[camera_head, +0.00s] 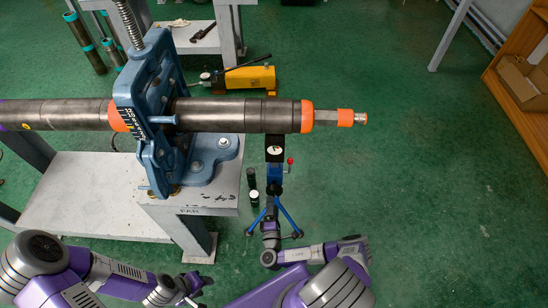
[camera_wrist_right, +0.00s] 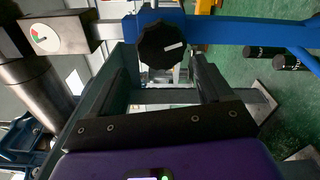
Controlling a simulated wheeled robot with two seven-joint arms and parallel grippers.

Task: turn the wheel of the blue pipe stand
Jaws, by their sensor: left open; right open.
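The blue pipe stand (camera_head: 287,219) stands on the green floor under the right end of the long pipe. In the right wrist view its blue post (camera_wrist_right: 240,29) runs sideways. Its round black wheel (camera_wrist_right: 158,52), with a white mark, lies ahead of the gap between my right gripper's fingers (camera_wrist_right: 160,75). The fingers are open and empty; whether they reach around the wheel I cannot tell. In the head view my right gripper (camera_head: 272,190) is at the stand, partly hard to separate from it. My left gripper (camera_head: 193,290) is open and empty at the bottom left.
The long pipe (camera_head: 215,115) is held in the blue vise (camera_head: 160,140) on a grey table (camera_head: 90,190). Black cylinders (camera_head: 253,190) stand beside the stand. A yellow pump (camera_head: 250,78) is behind. The floor to the right is clear.

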